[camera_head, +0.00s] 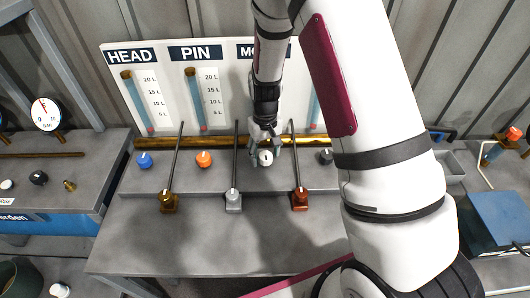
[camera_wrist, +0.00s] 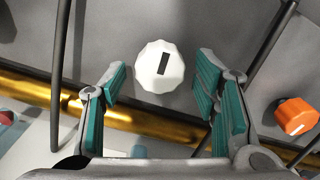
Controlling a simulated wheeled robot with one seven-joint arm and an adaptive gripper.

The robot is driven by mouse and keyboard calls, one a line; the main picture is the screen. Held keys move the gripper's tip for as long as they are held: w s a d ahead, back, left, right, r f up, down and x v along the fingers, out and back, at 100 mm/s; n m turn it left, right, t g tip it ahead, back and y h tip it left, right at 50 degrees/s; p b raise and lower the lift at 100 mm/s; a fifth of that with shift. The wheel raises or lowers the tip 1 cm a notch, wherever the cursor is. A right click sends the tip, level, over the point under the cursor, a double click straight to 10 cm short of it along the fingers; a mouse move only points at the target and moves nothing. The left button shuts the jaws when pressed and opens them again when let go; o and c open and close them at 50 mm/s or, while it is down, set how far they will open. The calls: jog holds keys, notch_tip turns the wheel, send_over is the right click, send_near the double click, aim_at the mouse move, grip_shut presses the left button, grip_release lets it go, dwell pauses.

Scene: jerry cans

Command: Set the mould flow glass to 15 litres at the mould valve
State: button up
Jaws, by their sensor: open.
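The white faceted knob (camera_head: 265,158) is on the grey bench below the panel sign starting "MO" (camera_head: 246,51), the rest of which my arm hides. In the wrist view the white knob (camera_wrist: 160,66) has a dark bar mark, slightly tilted from upright. My gripper (camera_head: 265,145) is over the knob, open, with its teal-padded fingers (camera_wrist: 162,85) on either side. Gaps show between pads and knob. The glass under the "MO" sign is hidden behind my arm, so its level cannot be read.
A blue knob (camera_head: 144,160), orange knob (camera_head: 204,159) and black knob (camera_head: 326,157) share the row. A brass pipe (camera_head: 165,143) runs behind. The front bench is clear.

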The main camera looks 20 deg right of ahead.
notch_tip(320, 180, up, 12)
dwell(0.5)
dwell(0.3)
notch_tip(320, 180, up, 8)
jog(key=t, duration=0.1)
send_over(265, 154)
jog(key=s, duration=0.3)
jog(key=s+r+t, duration=0.2)
jog(key=s+r, duration=0.4)
jog(key=r, duration=0.1)
jog(key=s+r+t, duration=0.1)
jog(key=s+r, duration=0.2)
jog(key=s, duration=0.4)
jog(key=s+r+t, duration=0.1)
jog(key=s+r, duration=0.3)
jog(key=s, duration=0.4)
jog(key=shift+s+r+m+t, duration=0.15)
jog(key=shift+m+t, duration=0.15)
dwell(0.4)
